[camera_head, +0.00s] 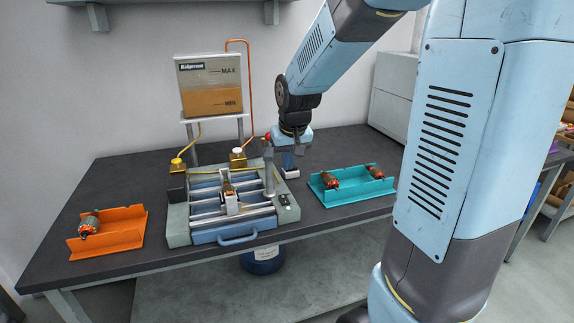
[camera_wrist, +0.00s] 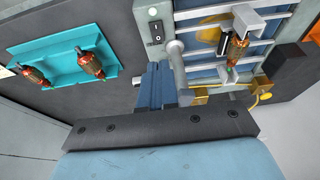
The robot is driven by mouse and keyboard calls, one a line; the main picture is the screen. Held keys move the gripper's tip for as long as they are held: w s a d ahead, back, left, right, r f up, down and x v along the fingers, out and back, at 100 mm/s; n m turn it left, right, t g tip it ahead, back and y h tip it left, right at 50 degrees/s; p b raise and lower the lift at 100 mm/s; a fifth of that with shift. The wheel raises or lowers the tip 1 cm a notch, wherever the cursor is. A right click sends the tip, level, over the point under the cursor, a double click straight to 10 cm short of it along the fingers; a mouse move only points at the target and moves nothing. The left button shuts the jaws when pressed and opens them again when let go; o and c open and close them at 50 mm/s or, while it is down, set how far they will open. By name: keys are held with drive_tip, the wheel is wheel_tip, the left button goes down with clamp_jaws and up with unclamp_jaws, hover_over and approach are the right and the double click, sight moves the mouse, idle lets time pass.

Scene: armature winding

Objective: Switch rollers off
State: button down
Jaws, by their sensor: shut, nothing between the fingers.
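The roller machine (camera_head: 178,222) stands on the table, with metal rollers (camera_head: 205,222) across its blue bed. An armature (camera_head: 228,188) lies on it; in the wrist view it shows as a copper and green part (camera_wrist: 237,48). The black rocker switch (camera_head: 284,199) is on the machine's front right corner; the wrist view shows the switch (camera_wrist: 156,32) with white marks, its position unclear. My gripper (camera_head: 290,168) is shut and empty, behind and above the switch, apart from it. Its blue fingers (camera_wrist: 154,84) show below the switch in the wrist view.
A grey upright post (camera_head: 269,170) stands beside the switch. A teal tray (camera_head: 345,193) with two armatures lies right of the machine, an orange tray (camera_head: 125,238) with one armature left. A resin tank (camera_head: 210,88) stands behind. Bare table lies between machine and teal tray.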

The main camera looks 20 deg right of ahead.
sight(283, 196)
idle(0.3)
drive_tip(key=shift+w+d+r, duration=0.1)
drive_tip(key=shift+w+d, duration=0.05)
drive_tip(key=shift+w, duration=0.3)
drive_tip(key=shift+w+d+r, duration=0.1)
drive_tip(key=shift+w+d, duration=0.05)
drive_tip(key=shift+w, duration=0.25)
drive_tip(key=shift+f, duration=0.1)
drive_tip(key=x, duration=1.3)
drive_tip(key=shift+s+f, duration=0.1)
drive_tip(key=shift+f, duration=0.3)
drive_tip(key=shift+a, duration=0.1)
